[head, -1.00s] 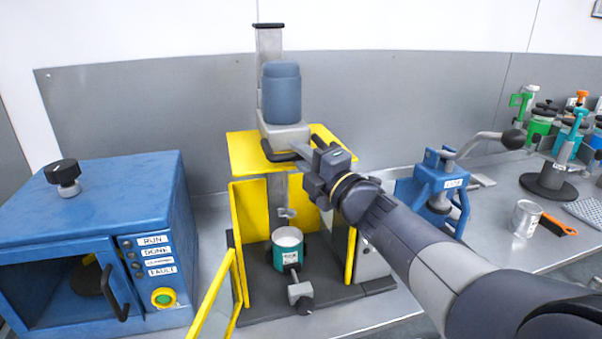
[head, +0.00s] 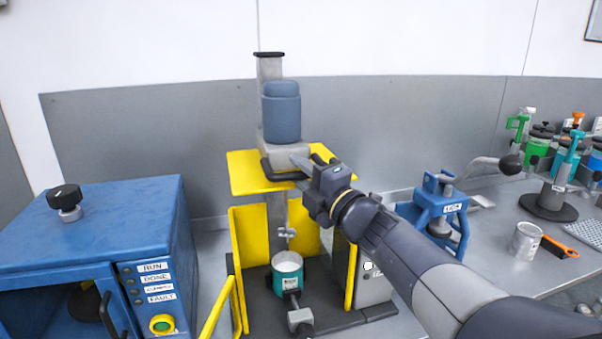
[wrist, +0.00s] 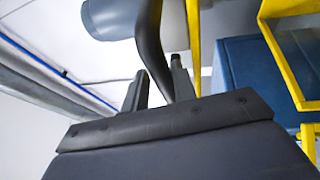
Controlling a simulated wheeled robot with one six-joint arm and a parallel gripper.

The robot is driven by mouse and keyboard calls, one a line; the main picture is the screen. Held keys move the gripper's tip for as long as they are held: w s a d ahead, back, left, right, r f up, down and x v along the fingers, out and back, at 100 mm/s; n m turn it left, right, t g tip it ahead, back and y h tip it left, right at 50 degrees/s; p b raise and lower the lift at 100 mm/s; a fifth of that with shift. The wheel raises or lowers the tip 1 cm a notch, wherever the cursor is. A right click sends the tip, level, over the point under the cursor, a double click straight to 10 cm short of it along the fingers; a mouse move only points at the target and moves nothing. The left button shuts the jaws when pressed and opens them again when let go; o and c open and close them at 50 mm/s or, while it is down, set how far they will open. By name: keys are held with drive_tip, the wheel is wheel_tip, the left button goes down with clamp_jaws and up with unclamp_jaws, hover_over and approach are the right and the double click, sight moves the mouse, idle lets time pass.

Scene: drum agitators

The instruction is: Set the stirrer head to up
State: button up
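The stirrer head has a blue-grey motor (head: 281,112) on a light grey base and rides on an upright column (head: 269,68). It is high on the column, with the motor top a little below the column cap. A dark handle (head: 280,175) curves around the front of the base. My gripper (head: 302,170) is at the right part of this handle.
Yellow guard panels (head: 248,240) flank the pot, with a yellow plate (head: 243,172) at the head. A blue cabinet (head: 100,225) stands left. A blue press (head: 440,205), a can (head: 524,240) and several coloured jars are right.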

drive_tip(key=b+v, duration=0.2)
drive_tip(key=v, duration=0.8)
drive_tip(key=shift+s+d, duration=0.25)
drive_tip(key=shift+s, duration=0.05)
drive_tip(key=shift+w+a, duration=0.1)
drive_tip(key=p+x, duration=0.2)
drive_tip(key=x, duration=0.7)
drive_tip(key=shift+w+a, duration=0.25)
drive_tip(key=shift+w, duration=0.05)
drive_tip(key=shift+w+a+f, duration=0.1)
drive_tip(key=shift+w+a, duration=0.15)
drive_tip(key=shift+w, duration=0.1)
drive_tip(key=shift+f, duration=0.15)
drive_tip(key=shift+s+d, duration=0.1)
